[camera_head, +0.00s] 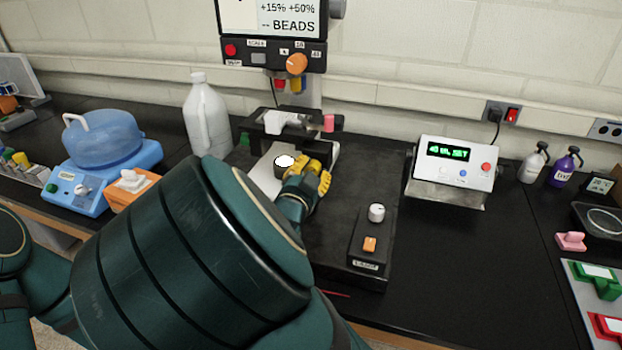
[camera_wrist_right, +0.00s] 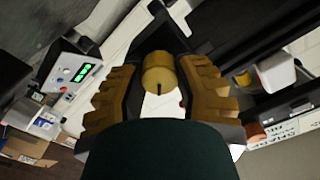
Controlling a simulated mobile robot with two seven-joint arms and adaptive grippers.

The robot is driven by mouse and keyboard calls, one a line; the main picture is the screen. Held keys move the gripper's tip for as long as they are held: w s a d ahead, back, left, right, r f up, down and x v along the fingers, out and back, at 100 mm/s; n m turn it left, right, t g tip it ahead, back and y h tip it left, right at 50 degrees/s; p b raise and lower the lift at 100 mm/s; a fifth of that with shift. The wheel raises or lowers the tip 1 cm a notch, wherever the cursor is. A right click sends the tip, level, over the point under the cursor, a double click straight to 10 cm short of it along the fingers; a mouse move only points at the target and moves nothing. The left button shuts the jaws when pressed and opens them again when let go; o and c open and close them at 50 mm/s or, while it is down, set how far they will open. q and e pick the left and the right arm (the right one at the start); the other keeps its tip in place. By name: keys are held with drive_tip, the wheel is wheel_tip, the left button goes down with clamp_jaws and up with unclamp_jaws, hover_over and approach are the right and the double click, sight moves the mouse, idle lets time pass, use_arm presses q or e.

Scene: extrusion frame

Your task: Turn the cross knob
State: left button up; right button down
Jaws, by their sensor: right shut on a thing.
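My right gripper (camera_head: 318,178) reaches in over the black bench-top machine in the head view, its yellow ribbed fingers beside a white-topped part (camera_head: 284,161). In the right wrist view, the two fingers of the right gripper (camera_wrist_right: 160,88) stand on either side of a brass-coloured round knob (camera_wrist_right: 160,72) with a short dark mark on its face. The gripper is shut on this knob. A cross shape on it cannot be made out. In the head view my forearm and fingers hide much of this spot. My left gripper is not in view.
A display panel with an orange knob (camera_head: 296,64) stands behind the machine. A white digital readout box (camera_head: 453,167) is to the right. A white jug (camera_head: 206,115) and a blue-based water bath (camera_head: 95,185) stand left. A control box (camera_head: 369,248) sits in front.

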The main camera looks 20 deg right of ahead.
drive_tip(key=shift+d+m+b, duration=0.1)
drive_tip(key=shift+m+b, duration=0.45)
drive_tip(key=shift+m, duration=0.25)
drive_tip(key=shift+m+b, duration=0.75)
drive_tip(key=shift+m, duration=0.35)
drive_tip(key=shift+r, duration=0.1)
drive_tip(key=c, duration=0.6)
unclamp_jaws()
drive_tip(key=v, duration=1.2)
